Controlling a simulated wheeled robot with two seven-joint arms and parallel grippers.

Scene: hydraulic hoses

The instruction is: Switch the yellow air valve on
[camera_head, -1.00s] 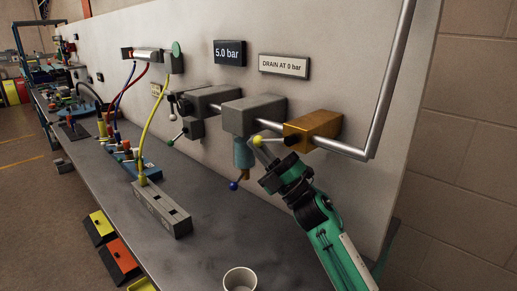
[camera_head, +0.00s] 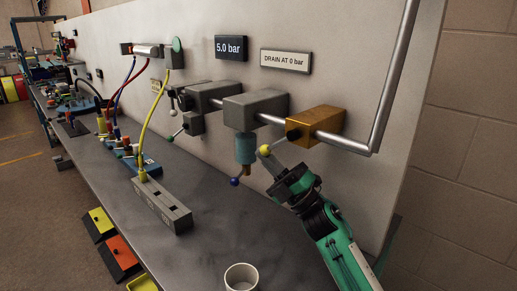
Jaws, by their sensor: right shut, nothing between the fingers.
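The yellow air valve (camera_head: 318,121) is a yellow-orange block on the grey pipe at the right of the wall panel. Its lever points left and slopes down, ending in a yellow ball (camera_head: 264,149). My right gripper (camera_head: 271,162) comes up from the lower right, with its fingertips right at the ball and lever. It is shut with nothing held; whether it touches the ball I cannot tell. My left gripper is out of view.
A grey block (camera_head: 252,110) with a teal bowl (camera_head: 245,149) and a blue-ball lever (camera_head: 234,182) is left of the valve. A white cup (camera_head: 241,277) stands at the bench's front. A grey box (camera_head: 160,204) with a yellow hose is left. The middle bench is clear.

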